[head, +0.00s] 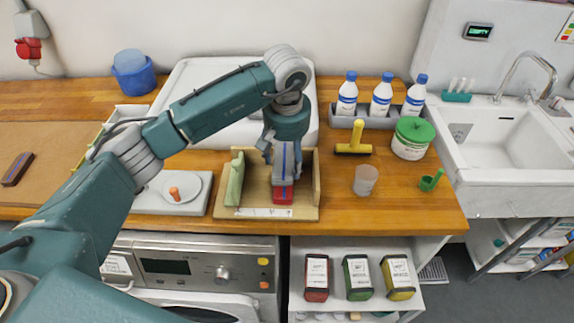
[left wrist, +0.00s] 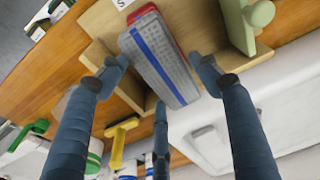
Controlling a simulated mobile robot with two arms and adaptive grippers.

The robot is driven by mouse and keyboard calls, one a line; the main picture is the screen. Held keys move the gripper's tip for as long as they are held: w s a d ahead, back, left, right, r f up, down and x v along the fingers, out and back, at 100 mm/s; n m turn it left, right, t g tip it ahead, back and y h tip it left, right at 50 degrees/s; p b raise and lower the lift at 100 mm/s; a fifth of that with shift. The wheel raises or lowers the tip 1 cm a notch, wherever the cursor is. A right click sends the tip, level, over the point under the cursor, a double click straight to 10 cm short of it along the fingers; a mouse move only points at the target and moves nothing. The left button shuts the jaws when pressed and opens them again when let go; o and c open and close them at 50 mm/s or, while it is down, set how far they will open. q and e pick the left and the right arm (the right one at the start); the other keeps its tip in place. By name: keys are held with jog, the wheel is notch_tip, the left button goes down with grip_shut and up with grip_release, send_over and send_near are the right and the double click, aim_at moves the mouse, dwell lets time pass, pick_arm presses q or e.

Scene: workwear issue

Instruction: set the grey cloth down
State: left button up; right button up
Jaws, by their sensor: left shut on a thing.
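The grey cloth (head: 286,176) is a folded block with a blue stripe. It is over a wooden stacking frame (head: 265,212). It shows large in the left wrist view (left wrist: 160,58). My left gripper (head: 284,155) comes down from above and is shut on the grey cloth, with fingers on both sides of it. A red folded item (head: 283,194) lies under the grey cloth inside the frame, its edge also showing in the left wrist view (left wrist: 141,13). I cannot tell whether the cloth touches it. My right gripper is not in view.
A green plate with a knob (head: 235,179) stands at the frame's left side. A yellow-handled tool (head: 355,140), a clear cup (head: 365,180) and a green-lidded tub (head: 412,139) stand to the right. A small dish (head: 182,189) is on the left.

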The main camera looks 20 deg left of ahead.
pick_arm(q)
jog(key=shift+f, duration=0.75)
notch_tip(320, 180, down, 4)
jog(key=shift+r+p, duration=0.1)
jog(key=shift+p, duration=0.65)
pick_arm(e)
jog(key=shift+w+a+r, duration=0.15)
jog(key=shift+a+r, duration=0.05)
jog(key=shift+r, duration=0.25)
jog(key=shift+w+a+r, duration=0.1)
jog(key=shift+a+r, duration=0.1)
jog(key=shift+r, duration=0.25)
pick_arm(q)
jog(key=shift+f, duration=0.2)
jog(key=o, duration=1.2)
jog(key=shift+c, duration=0.2)
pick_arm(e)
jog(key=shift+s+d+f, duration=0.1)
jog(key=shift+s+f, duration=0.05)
pick_arm(q)
jog(key=shift+r, duration=0.1)
